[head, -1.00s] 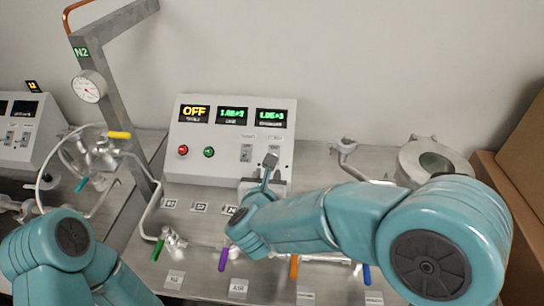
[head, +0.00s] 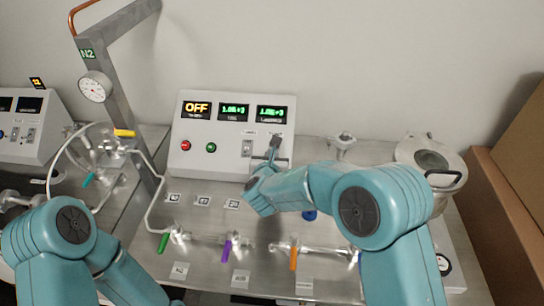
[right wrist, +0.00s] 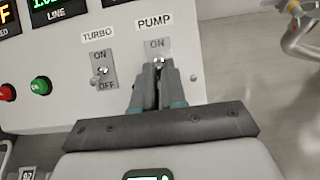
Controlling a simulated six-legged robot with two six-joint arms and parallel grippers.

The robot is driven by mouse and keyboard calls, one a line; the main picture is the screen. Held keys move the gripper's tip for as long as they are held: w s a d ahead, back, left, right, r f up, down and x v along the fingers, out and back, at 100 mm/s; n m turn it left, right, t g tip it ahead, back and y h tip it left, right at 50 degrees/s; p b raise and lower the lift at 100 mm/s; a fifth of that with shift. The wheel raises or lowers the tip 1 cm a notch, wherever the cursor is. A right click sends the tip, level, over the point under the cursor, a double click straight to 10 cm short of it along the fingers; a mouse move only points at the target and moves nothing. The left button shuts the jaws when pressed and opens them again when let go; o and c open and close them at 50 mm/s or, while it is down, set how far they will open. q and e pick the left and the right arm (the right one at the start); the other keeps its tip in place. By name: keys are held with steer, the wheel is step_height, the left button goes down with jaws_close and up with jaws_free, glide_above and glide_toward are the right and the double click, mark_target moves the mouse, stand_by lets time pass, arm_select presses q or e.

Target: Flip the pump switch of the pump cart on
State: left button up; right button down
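The control box (head: 228,165) stands at the back of the steel cart, with an orange OFF display and two green displays. In the right wrist view, the pump switch (right wrist: 160,61) is on a small plate under the PUMP label, with ON marked above it. My right gripper (right wrist: 158,76) is right at this switch, its fingers close together just below and in front of the lever. They hide the lower plate, and I cannot tell whether they touch the lever. In the head view, the right gripper (head: 273,145) is at the box's right side. My left gripper is out of view.
The turbo switch (right wrist: 103,71) is just left of the pump switch. A red button (head: 186,145) and a green button (head: 211,147) are farther left. Glass tubing with coloured valve handles crosses the cart front. A round-lidded vessel (head: 431,160) and cardboard box (head: 510,170) are at right.

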steer(key=shift+r, duration=0.15)
steer(key=shift+r+p, duration=0.25)
steer(key=shift+p, duration=0.4)
steer(key=g+p, duration=0.1)
steer(key=p, duration=0.1)
steer(key=r+g+p, duration=0.1)
steer(key=g+p, duration=0.1)
steer(key=p, duration=0.1)
steer(key=shift+w+r+y, duration=0.25)
steer(key=shift+w+y, duration=0.05)
steer(key=shift+w, duration=0.05)
steer(key=shift+w+d+g+p, duration=0.15)
steer(key=shift+g+p, duration=0.15)
steer(key=shift+p, duration=0.2)
steer(key=shift+w+g, duration=0.2)
steer(key=shift+g, duration=0.4)
steer(key=shift+w+r+g+y, duration=0.3)
steer(key=shift+w+g+y, duration=0.1)
steer(key=shift+g, duration=0.5)
steer(key=shift+r, duration=0.15)
